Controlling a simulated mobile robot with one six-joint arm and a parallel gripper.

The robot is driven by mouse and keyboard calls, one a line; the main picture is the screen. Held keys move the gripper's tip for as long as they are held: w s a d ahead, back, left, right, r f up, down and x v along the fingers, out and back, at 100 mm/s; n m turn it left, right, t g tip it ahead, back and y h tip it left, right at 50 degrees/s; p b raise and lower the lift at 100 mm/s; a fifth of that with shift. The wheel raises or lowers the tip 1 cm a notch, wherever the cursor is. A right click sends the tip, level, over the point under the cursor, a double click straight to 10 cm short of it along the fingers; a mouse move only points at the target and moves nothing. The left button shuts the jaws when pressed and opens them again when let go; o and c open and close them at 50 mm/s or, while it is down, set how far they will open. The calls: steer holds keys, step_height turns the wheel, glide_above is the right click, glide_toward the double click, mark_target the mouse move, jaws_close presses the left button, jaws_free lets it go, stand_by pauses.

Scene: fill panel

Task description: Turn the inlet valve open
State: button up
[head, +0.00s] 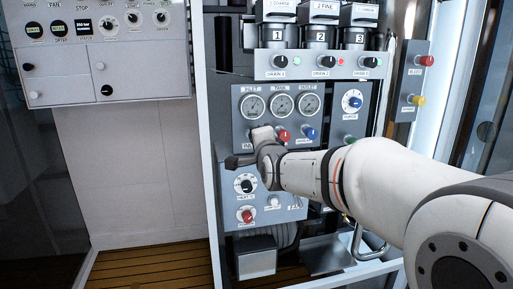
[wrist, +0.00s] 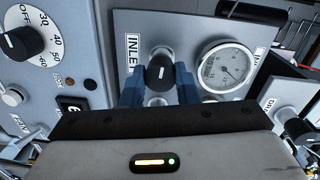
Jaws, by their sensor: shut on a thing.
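In the wrist view, the inlet valve (wrist: 161,73) is a dark knob with a short white line on its face, beside the INLET label on a grey panel. My gripper (wrist: 160,80) has its two blue fingers on either side of this knob and is shut on it. The white line points roughly up in that view. In the head view, my gripper (head: 263,142) is at the lower left of the gauge panel (head: 240,124). My wrist hides the valve and most of the fingers there.
A pressure gauge (wrist: 226,69) is close to the right of the knob in the wrist view. In the head view, a red knob (head: 284,136) and a blue knob (head: 310,134) are just right of my gripper. A lower panel (head: 287,211) with knobs lies below my wrist.

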steer(key=shift+n+t+p, duration=0.6)
steer(key=shift+n+p, duration=0.25)
steer(key=shift+n, duration=14.75)
steer(key=o, duration=1)
